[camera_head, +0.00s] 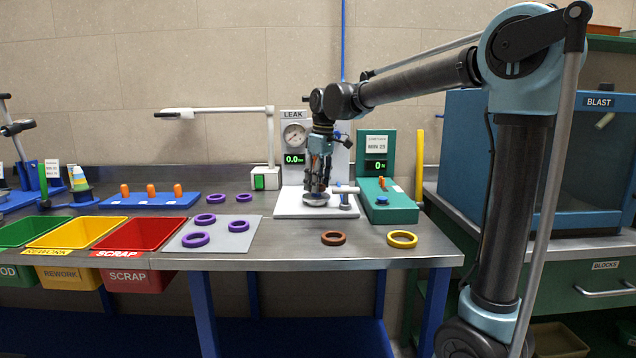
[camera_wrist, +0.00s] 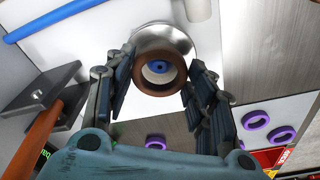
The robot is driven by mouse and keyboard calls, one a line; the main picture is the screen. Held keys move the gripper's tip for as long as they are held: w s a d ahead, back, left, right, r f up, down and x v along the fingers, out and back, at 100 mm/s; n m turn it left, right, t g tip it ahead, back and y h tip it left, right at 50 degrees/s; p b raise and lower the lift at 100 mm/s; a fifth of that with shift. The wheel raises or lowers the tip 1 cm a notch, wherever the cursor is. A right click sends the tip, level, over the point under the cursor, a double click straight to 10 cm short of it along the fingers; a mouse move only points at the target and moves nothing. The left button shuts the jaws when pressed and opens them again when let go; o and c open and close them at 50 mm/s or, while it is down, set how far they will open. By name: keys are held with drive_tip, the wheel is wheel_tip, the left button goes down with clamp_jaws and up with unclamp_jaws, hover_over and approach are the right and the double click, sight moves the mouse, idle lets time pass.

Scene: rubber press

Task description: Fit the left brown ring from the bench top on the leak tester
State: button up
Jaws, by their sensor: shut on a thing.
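My gripper (camera_head: 318,188) is over the leak tester (camera_head: 294,160), fingers pointing down. In the wrist view its two fingers (camera_wrist: 160,74) are shut on a brown ring (camera_wrist: 160,91), gripping it from both sides. Beyond the ring is the tester's round metal seat (camera_wrist: 184,40), with a blue centre (camera_wrist: 159,67) showing through the ring's hole. The ring is roughly lined up with that centre; whether it touches the seat I cannot tell. In the head view the fingers hide the held ring. Another brown ring (camera_head: 333,238) lies on the bench top at the front.
A yellow ring (camera_head: 402,239) lies right of the loose brown ring. Purple rings lie on a grey mat (camera_head: 235,241) and behind it. A green fixture (camera_head: 389,207) stands close right of the tester. Red (camera_head: 137,234), yellow and green bins line the left front.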

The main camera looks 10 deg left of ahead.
drive_tip(key=shift+f, duration=0.6)
idle(1.0)
drive_tip(key=o, duration=1)
drive_tip(key=o, duration=0.5)
drive_tip(key=shift+r, duration=0.1)
drive_tip(key=shift+r, duration=2.75)
